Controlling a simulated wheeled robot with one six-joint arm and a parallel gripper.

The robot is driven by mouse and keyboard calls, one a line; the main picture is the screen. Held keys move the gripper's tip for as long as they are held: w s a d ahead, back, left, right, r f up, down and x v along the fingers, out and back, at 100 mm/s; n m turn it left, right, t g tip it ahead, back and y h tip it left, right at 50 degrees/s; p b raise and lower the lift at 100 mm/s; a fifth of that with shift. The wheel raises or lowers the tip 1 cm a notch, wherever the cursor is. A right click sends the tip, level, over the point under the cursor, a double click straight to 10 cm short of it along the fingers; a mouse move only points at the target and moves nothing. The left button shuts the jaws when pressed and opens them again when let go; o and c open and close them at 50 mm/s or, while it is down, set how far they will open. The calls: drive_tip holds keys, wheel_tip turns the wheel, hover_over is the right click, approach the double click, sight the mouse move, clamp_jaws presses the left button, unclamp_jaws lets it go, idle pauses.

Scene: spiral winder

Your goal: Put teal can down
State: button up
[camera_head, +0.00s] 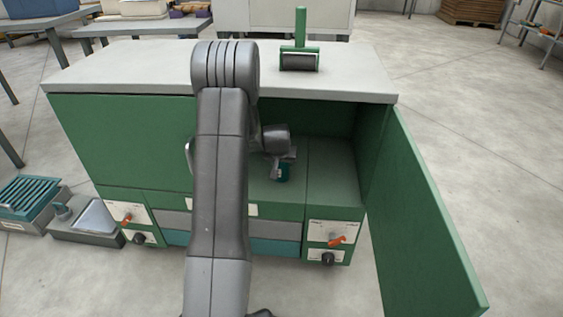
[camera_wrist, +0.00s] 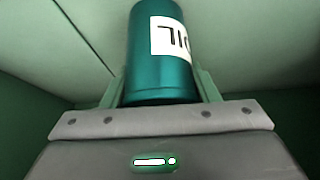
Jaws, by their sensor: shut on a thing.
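The teal can (camera_wrist: 160,80) fills the upper middle of the wrist view, with a white label lettered in black. My gripper (camera_wrist: 160,98) is shut on it, one finger on each side. In the head view my arm reaches into the open compartment of the green cabinet (camera_head: 120,145). There the teal can (camera_head: 284,173) shows small at my gripper (camera_head: 283,168), low over the compartment floor. I cannot tell whether the can touches the floor. My arm hides the left part of the opening.
A green door (camera_head: 425,220) stands open at the right of the cabinet. A green-handled roller (camera_head: 299,60) stands on the grey cabinet top (camera_head: 140,65). The compartment floor (camera_head: 332,180) right of the can is clear. Knobs and orange levers (camera_head: 337,239) are on the front below.

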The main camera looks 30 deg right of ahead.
drive_tip(key=o, duration=1.2)
drive_tip(key=shift+f, duration=0.1)
drive_tip(key=shift+c, duration=0.2)
drive_tip(key=shift+r+p, duration=0.35)
drive_tip(key=p+v, duration=0.2)
drive_tip(key=v, duration=0.9)
drive_tip(key=shift+s+a+r+p, duration=0.15)
drive_tip(key=shift+s+r+p, duration=0.1)
drive_tip(key=shift+p, duration=0.1)
